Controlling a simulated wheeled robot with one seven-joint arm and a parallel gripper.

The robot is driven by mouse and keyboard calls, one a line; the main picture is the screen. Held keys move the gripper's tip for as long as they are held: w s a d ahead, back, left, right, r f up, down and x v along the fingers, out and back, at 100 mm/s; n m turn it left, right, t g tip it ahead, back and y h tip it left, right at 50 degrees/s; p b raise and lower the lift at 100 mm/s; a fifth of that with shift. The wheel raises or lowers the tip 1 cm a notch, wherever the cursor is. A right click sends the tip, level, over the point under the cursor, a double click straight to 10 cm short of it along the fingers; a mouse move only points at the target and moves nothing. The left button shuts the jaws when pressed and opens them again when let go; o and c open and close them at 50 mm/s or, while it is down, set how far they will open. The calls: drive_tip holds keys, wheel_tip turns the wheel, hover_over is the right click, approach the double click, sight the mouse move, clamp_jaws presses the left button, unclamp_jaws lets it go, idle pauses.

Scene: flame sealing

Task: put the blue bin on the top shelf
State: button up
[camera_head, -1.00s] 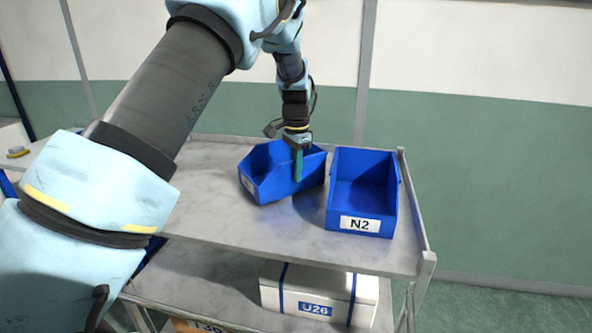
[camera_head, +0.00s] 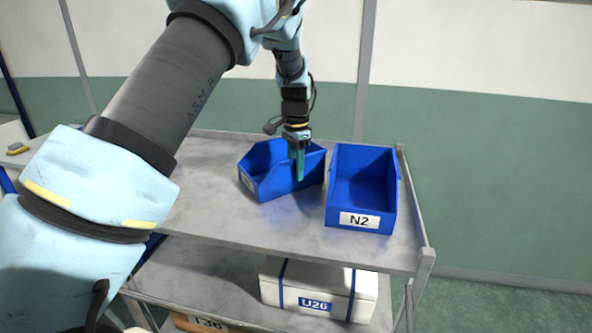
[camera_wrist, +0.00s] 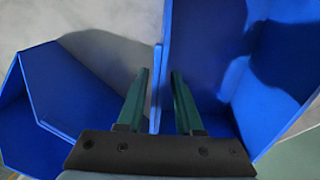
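Two blue bins stand on the grey upper deck (camera_head: 215,220) of a cart. The left bin (camera_head: 262,186) is turned, with its cut-away, labelled end toward the left. The right bin (camera_head: 362,196) has an "N2" label facing front. My gripper (camera_head: 299,176) points down at the left bin's near side wall. In the wrist view, my gripper (camera_wrist: 160,85) has its green fingers apart, one on each side of a thin blue wall (camera_wrist: 157,85), with gaps visible on both sides. The fingertips' depth along the wall is hard to judge.
The two bins stand close together. The upper deck's front left is clear. A wall is behind.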

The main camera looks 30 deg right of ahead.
wheel_tip(320, 180, up, 12)
drive_tip(key=b, duration=0.2)
drive_tip(key=shift+b, duration=0.3)
drive_tip(key=w+a+f+n, duration=0.15)
drive_tip(key=a+n, duration=0.25)
drive_tip(key=a, duration=0.6)
drive_tip(key=a+f+n, duration=0.2)
drive_tip(key=a+n, duration=0.1)
drive_tip(key=a, duration=0.8)
drive_tip(key=s+a+f+n, duration=0.3)
drive_tip(key=s+a, duration=0.4)
drive_tip(key=a, duration=0.3)
drive_tip(key=s+a+f+n+t, duration=0.1)
drive_tip(key=s+a+f+n, duration=0.2)
drive_tip(key=a, duration=0.7)
drive_tip(key=s+n, duration=0.2)
drive_tip(key=s, duration=0.2)
drive_tip(key=shift+s+n+t, duration=0.2)
drive_tip(key=shift+n+t, duration=0.1)
drive_tip(key=shift+n, duration=0.1)
drive_tip(key=shift+o, duration=0.2)
drive_tip(key=shift+f, duration=0.1)
